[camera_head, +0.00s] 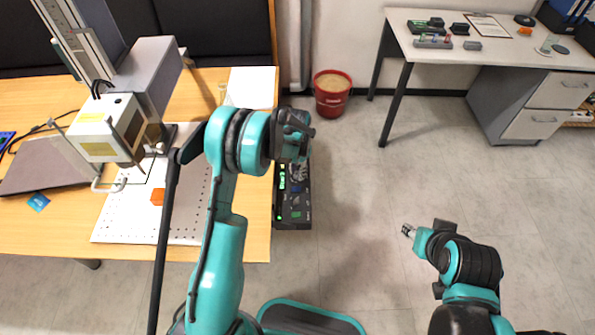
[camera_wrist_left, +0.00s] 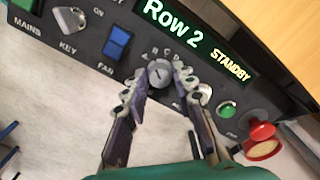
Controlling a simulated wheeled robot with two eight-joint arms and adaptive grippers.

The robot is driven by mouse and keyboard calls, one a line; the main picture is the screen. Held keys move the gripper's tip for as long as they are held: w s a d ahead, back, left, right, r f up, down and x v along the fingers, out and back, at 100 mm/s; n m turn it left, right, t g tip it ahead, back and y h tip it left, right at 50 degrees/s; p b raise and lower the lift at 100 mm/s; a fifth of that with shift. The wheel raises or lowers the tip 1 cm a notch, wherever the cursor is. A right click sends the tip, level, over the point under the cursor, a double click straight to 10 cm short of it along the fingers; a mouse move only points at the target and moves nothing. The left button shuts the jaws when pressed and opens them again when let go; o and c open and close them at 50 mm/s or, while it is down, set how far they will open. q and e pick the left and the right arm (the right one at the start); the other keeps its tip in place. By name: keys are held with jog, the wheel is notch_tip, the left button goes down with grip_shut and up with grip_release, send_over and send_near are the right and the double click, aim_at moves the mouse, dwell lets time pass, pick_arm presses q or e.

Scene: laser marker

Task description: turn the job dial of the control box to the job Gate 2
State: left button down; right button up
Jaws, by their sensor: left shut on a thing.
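The control box (camera_head: 291,214) is a dark panel at the table's right edge in the head view, partly hidden by my left arm. In the left wrist view its green display (camera_wrist_left: 190,30) reads "Row 2" and "STANDBY". The grey job dial (camera_wrist_left: 160,72) is below the display, with small letters around it. My left gripper (camera_wrist_left: 162,82) is shut on the job dial, one finger on each side. The dial's exact pointing direction is hard to read. My right gripper (camera_head: 408,231) is over the floor at the right, away from the box; its opening is too small to judge.
Next to the dial are a blue fan switch (camera_wrist_left: 116,42), a key switch (camera_wrist_left: 69,18), a green button (camera_wrist_left: 227,110) and a red knob (camera_wrist_left: 262,135). The laser marker (camera_head: 108,128) stands on the wooden table. A red bucket (camera_head: 332,98) is on the floor behind.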

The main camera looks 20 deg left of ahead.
aim_at(297, 173)
pick_arm(q)
jog(key=shift+m, duration=0.6)
jog(key=c, duration=1.2)
grip_release()
notch_tip(297, 173, up, 12)
